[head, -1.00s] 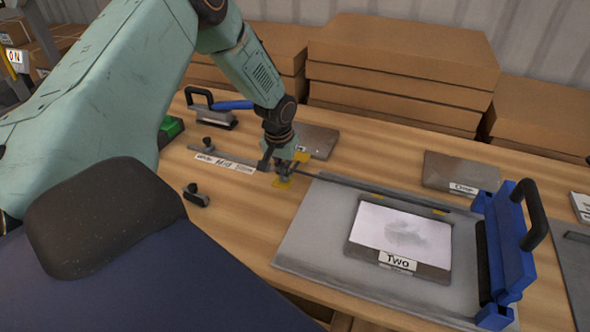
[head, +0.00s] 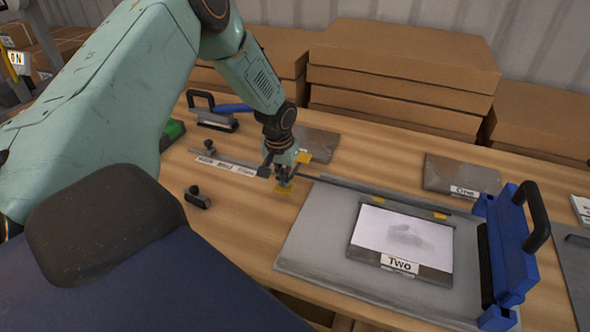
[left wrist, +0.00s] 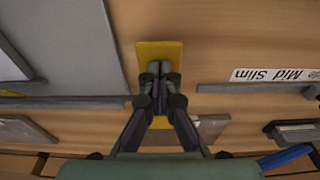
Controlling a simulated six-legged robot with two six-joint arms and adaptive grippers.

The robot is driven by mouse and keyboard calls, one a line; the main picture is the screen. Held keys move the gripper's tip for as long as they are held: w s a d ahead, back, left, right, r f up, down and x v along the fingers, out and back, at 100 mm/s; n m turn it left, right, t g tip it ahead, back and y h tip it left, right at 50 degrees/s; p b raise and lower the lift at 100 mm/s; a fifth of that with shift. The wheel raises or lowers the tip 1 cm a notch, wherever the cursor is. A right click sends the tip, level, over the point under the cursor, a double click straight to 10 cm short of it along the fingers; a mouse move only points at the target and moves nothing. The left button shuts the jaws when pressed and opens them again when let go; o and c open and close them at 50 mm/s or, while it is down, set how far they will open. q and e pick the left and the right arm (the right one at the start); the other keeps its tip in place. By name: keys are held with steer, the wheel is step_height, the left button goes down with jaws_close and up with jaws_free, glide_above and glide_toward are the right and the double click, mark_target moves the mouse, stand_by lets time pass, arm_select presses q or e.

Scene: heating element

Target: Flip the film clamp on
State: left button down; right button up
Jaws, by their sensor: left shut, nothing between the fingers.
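A thin dark bar (head: 370,192) with small yellow tabs (head: 441,216) runs along the back edge of the grey board (head: 315,240). I cannot tell for sure which part is the film clamp. A blue frame with a black handle (head: 510,255) stands upright at the board's right end. My right gripper is not seen.
A framed sheet labelled "Two" (head: 400,240) lies on the board. A flat plate (head: 460,172) lies behind it. A "Wide Mid Slim" strip (head: 225,166), a small black-knobbed piece (head: 197,198) and a black-handled tool (head: 212,115) are at left. Cardboard boxes (head: 400,75) line the back.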

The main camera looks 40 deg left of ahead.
arm_select(q)
steer(key=shift+w+f, duration=0.1)
steer(key=shift+f, duration=0.1)
steer(key=shift+f+b, duration=0.45)
steer(key=shift+f, duration=0.2)
steer(key=shift+r, duration=0.1)
step_height(320, 180, up, 7)
steer(key=p, duration=0.7)
steer(key=shift+p, duration=0.4)
stand_by(0.4)
